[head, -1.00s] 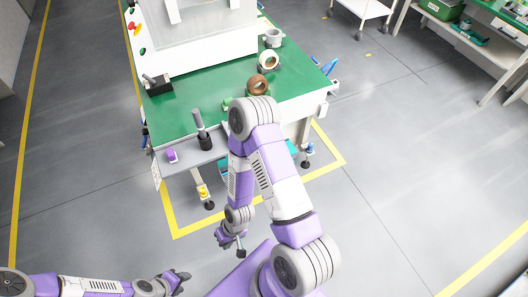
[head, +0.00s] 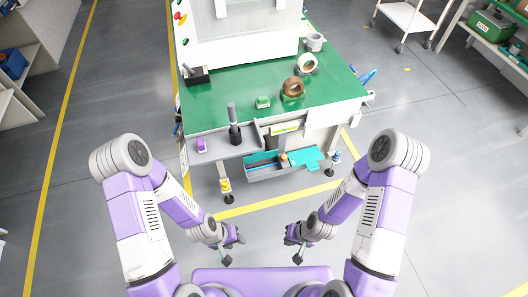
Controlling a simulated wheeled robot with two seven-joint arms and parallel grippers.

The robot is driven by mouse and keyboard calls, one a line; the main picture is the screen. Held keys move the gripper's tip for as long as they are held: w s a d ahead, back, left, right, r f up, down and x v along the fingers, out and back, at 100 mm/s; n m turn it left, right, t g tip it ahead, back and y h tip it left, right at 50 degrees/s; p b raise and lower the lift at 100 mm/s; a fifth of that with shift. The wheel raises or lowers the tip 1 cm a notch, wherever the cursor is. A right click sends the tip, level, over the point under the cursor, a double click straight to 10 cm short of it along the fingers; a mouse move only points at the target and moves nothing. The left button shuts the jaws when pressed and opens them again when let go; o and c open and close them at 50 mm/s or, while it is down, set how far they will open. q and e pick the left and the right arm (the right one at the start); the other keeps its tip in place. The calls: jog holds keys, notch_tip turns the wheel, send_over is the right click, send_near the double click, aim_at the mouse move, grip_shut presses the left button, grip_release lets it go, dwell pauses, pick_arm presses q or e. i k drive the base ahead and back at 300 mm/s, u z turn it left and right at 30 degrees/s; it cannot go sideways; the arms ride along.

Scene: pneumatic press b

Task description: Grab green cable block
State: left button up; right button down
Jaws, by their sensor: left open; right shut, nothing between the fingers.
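A small green block (head: 263,102), which looks like the green cable block, sits on the green tabletop (head: 225,100) near its front edge. It is left of the brown tape roll. My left gripper (head: 232,244) is low in front of the table, open and empty, well apart from the block. My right gripper (head: 298,246) is at about the same height to its right, shut with nothing held. Both grippers are small in the view.
A brown tape roll (head: 293,87), a cream roll (head: 307,64) and a grey cup (head: 315,42) stand on the right of the table. The floor ahead is clear.

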aim_at(262, 101)
jog(key=u, duration=0.5)
jog(key=k, duration=0.6)
jog(key=u, duration=0.95)
jog(key=i, duration=0.8)
jog(key=z, duration=0.8)
jog(key=i, duration=1.05)
jog(key=z, duration=0.3)
